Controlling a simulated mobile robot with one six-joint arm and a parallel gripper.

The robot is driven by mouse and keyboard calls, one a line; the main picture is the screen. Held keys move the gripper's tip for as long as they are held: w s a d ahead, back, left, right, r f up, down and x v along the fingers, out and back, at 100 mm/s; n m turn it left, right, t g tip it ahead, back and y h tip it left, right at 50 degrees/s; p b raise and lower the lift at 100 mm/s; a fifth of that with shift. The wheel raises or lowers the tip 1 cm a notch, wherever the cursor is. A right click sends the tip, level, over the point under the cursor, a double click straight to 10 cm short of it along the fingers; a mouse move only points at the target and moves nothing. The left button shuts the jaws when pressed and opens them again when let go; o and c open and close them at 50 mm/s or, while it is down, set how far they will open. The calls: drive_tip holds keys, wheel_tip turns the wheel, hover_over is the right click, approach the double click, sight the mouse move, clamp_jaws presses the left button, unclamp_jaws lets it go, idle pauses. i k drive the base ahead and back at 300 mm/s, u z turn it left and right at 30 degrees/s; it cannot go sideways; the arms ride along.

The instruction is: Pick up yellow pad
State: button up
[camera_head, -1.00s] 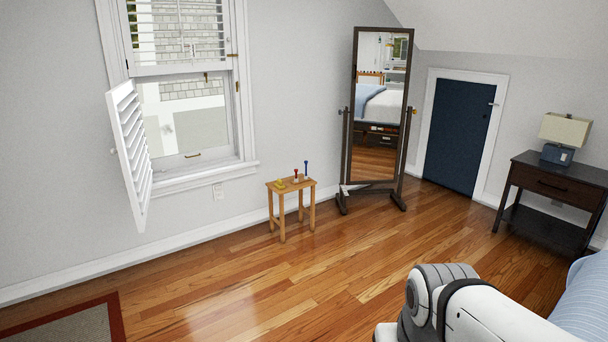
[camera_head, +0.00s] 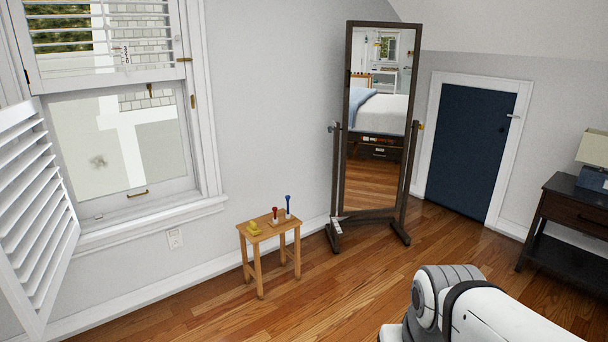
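A small yellow thing (camera_head: 254,228), likely the yellow pad, sits on the left part of a small wooden stool (camera_head: 262,238) by the wall under the window. Its exact shape is too small to tell. A red object (camera_head: 275,214) and a taller blue object (camera_head: 288,206) stand upright beside it on the stool. Part of my white and grey arm shows at the lower right. My gripper is not in view.
A standing mirror (camera_head: 338,180) with a dark frame is right of the stool. An open white shutter (camera_head: 35,215) juts out at the left. A dark nightstand (camera_head: 570,210) stands at the right. The wooden floor (camera_head: 340,300) before the stool is clear.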

sight(253, 229)
drive_tip(key=u, duration=0.1)
drive_tip(key=i, duration=1.9)
drive_tip(key=u, duration=0.45)
drive_tip(key=i, duration=2.1)
drive_tip(key=u, duration=0.25)
